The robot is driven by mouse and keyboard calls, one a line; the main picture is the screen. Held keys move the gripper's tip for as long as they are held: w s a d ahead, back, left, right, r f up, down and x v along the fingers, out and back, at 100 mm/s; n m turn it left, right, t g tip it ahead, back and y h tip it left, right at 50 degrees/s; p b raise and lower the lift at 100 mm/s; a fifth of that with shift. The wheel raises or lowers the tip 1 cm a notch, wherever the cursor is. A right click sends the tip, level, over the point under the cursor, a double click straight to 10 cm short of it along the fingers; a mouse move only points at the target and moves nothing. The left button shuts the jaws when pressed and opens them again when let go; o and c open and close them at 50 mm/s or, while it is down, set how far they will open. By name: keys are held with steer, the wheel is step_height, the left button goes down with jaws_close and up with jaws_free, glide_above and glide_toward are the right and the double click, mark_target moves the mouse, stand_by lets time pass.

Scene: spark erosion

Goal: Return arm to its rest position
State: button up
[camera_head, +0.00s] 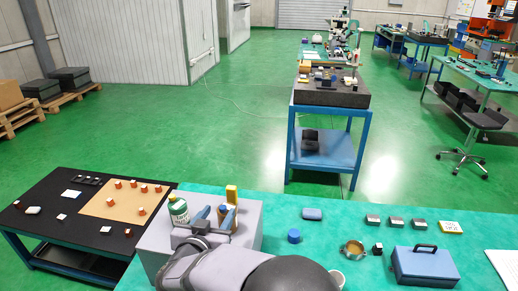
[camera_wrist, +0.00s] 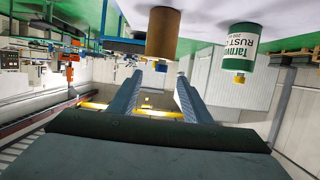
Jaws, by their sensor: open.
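My gripper (camera_head: 210,215) is low over the grey block (camera_head: 160,242) at the front left of the green bench. In the wrist view my gripper (camera_wrist: 158,78) shows two spread fingers with nothing between them. A green and white can (camera_head: 179,209) stands on the block left of the fingers. A brown cylinder (camera_head: 228,216) stands by the right finger, which partly hides it. The wrist view is upside down and shows the brown cylinder (camera_wrist: 163,32) and the labelled can (camera_wrist: 240,46) beyond the fingertips, apart from them.
The green bench (camera_head: 330,217) holds a blue lidded box (camera_head: 425,266), a blue cap (camera_head: 294,236), a brown ring-shaped dish (camera_head: 353,248) and several small grey blocks. A black table (camera_head: 45,245) with a tan mat (camera_head: 115,205) is at left. A yellow object (camera_head: 232,193) stands behind the cylinder.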

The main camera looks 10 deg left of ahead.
steer(key=w+d+r+g+y, duration=0.1)
steer(key=w+d+r+y, duration=0.1)
steer(key=w+d, duration=0.25)
steer(key=s+d+f+n+g+y, duration=0.15)
steer(key=d+f+g, duration=0.25)
steer(key=d, duration=0.4)
steer(key=s+d+f+g+h, duration=0.1)
steer(key=s+d+f+g, duration=0.3)
steer(key=s+d, duration=0.7)
steer(key=s+d+f+m+g+h, duration=0.1)
steer(key=s+d+f+g, duration=0.4)
steer(key=s+d, duration=0.7)
steer(key=shift+s+f+g+h, duration=0.3)
steer(key=shift+s+f+h, duration=0.25)
steer(key=shift+s+h, duration=0.35)
